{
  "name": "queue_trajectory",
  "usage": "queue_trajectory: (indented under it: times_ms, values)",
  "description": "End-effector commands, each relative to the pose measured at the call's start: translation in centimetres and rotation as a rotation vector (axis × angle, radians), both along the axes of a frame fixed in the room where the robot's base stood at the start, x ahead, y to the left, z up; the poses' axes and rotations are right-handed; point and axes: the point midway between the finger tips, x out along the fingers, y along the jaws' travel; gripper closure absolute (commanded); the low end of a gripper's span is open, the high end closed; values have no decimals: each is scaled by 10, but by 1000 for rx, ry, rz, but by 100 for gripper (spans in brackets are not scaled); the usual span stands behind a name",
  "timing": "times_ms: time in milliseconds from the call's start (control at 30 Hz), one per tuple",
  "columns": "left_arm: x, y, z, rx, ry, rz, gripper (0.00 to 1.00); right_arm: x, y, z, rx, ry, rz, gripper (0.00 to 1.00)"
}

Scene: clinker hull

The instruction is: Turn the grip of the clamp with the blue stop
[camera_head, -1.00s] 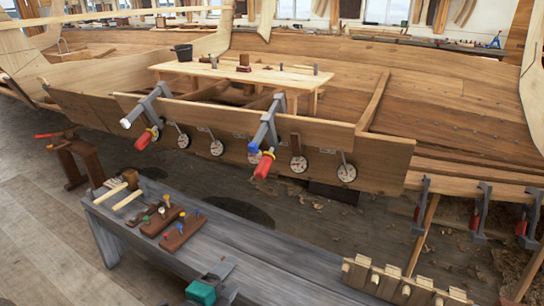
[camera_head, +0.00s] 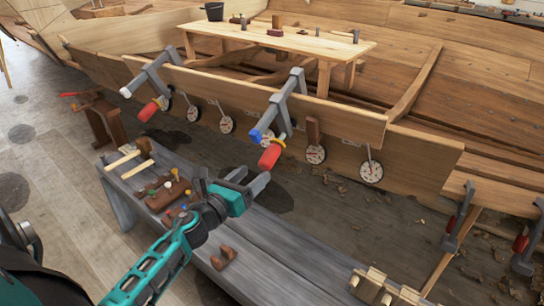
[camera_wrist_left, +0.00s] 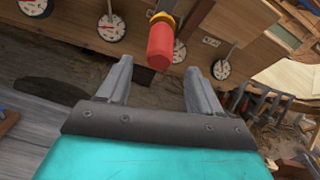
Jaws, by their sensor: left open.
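The clamp with the blue stop (camera_head: 277,112) sits on the hull's plank edge, right of the middle in the head view. Its blue stop (camera_head: 257,137) is at the lower left end of its bar. Its red grip (camera_head: 270,157) hangs at the lower end of its screw. In the left wrist view the red grip (camera_wrist_left: 160,46) shows ahead, between and beyond the fingertips. My left gripper (camera_head: 255,180) is open and empty, just below the red grip and apart from it. A second clamp with a white stop (camera_head: 126,92) and red grip (camera_head: 147,112) is further left. My right gripper is not in view.
A grey bench (camera_head: 290,251) with mallets (camera_head: 136,167) and small tools lies below my left arm. Round dial gauges (camera_head: 316,155) hang along the plank. A wooden table (camera_head: 290,48) stands inside the hull. The floor between bench and hull is mostly clear.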

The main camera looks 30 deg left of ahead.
Motion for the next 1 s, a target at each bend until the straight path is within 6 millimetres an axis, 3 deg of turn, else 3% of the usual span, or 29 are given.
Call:
queue_trajectory:
  times_ms: [300, 500, 933, 1000]
  values:
    - [58, -2, 1, -2, -2, 1, 35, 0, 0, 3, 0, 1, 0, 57]
    - [81, -3, 0, -3, 0, 2, 35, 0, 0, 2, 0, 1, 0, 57]
    - [90, -4, 0, -2, 0, 1, 35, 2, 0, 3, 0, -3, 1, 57]
    - [90, -4, 0, -2, 0, 1, 40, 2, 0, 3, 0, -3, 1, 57]
